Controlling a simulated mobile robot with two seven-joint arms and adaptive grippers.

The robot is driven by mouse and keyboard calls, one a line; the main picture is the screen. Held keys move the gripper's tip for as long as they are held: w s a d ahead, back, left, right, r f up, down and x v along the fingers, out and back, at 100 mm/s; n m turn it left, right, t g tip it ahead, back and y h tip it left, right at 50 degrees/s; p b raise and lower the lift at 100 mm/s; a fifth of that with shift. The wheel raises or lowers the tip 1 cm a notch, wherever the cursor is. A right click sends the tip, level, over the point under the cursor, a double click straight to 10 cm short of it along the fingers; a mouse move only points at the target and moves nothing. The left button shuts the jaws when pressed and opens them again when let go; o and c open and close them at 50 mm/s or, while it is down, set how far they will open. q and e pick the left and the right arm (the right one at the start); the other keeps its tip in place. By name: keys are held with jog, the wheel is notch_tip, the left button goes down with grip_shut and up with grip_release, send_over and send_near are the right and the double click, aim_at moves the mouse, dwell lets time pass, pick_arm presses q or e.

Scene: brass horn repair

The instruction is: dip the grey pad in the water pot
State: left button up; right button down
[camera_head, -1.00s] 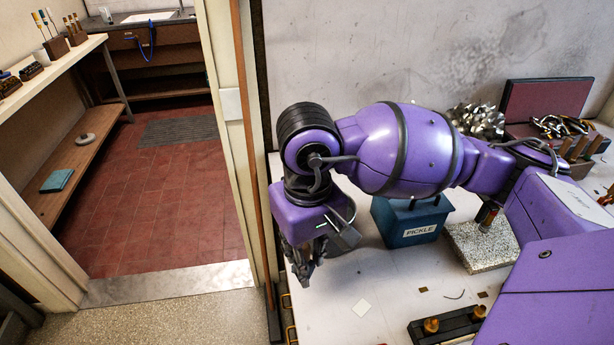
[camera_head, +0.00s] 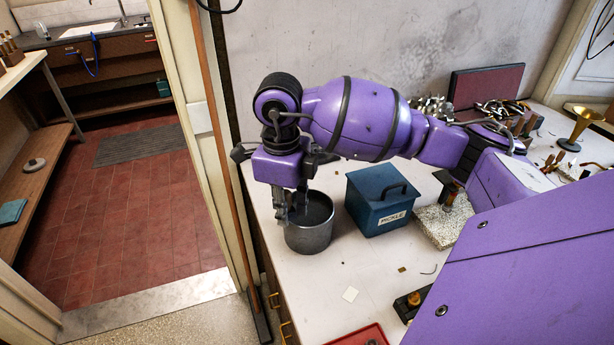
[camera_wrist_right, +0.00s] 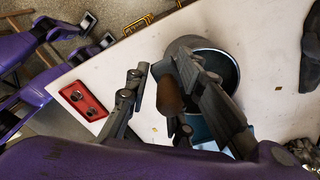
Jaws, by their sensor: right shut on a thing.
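The water pot (camera_head: 308,236) is a round grey metal pot on the white bench, left of the blue box. In the right wrist view the pot (camera_wrist_right: 235,66) is partly hidden behind a finger. My right gripper (camera_head: 290,210) points down at the pot's left rim; I cannot tell whether its tips are inside. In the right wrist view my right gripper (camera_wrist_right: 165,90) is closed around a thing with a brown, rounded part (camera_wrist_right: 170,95). No grey pad can be clearly made out; the fingers may hide it. My left gripper (camera_wrist_right: 98,30) shows at the wrist view's upper left, tips apart, empty.
A blue box marked PICKLE (camera_head: 378,205) stands close right of the pot. A speckled block (camera_head: 442,222) lies further right. A red tray (camera_head: 358,338) is at the front edge. The bench between pot and tray is mostly clear. A doorway opens at left.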

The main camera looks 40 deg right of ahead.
jog(key=w+d+r+m+p, duration=0.25)
jog(key=d+m, duration=0.45)
jog(key=m, duration=1.2)
pick_arm(q)
jog(key=a+b, duration=0.1)
jog(key=b, duration=0.2)
jog(key=shift+a+f+b, duration=0.1)
jog(key=shift+f+b, duration=0.25)
jog(key=shift+b, duration=0.05)
pick_arm(e)
notch_tip(320, 180, down, 9)
jog(key=shift+w+a+r, duration=0.15)
jog(key=shift+w, duration=0.15)
pick_arm(q)
jog(key=shift+w+r, duration=0.15)
pick_arm(e)
jog(key=shift+r, duration=0.15)
pick_arm(q)
jog(key=w+r+t+p, duration=0.1)
jog(key=w+r+p, duration=0.3)
jog(key=w+r, duration=0.1)
jog(key=shift+r+t, duration=0.3)
jog(key=shift+r, duration=0.55)
pick_arm(e)
notch_tip(320, 180, up, 9)
